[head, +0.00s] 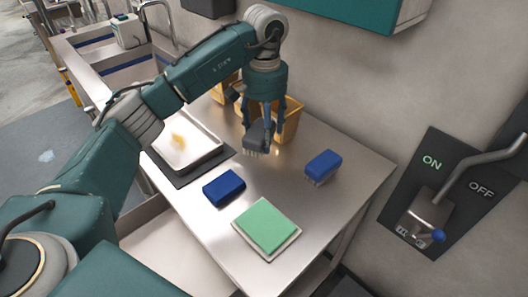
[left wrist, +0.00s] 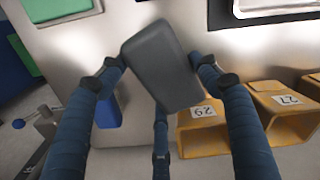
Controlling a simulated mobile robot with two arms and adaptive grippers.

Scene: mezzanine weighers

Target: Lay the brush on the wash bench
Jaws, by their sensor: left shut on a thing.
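My left gripper (head: 262,118) is shut on a dark grey brush (head: 256,137), its pale bristles facing down over the steel bench (head: 318,215). I cannot tell whether the bristles touch the bench. The left wrist view shows the grey back of the brush (left wrist: 160,65) tilted between the fingers. A blue brush (head: 323,164) with bristles down stands on the bench to the right. A steel unit with a sink and tap (head: 84,48) stands at the upper left; I cannot tell which surface is the wash bench. My right gripper is not in view.
Yellow bins (head: 290,124) stand behind the gripper. A white tray (head: 207,150) on a dark base is to the left. A blue block (head: 223,188) and a green pad (head: 266,224) lie nearer. An ON/OFF lever (head: 485,165) is on the wall. Bare steel separates these items.

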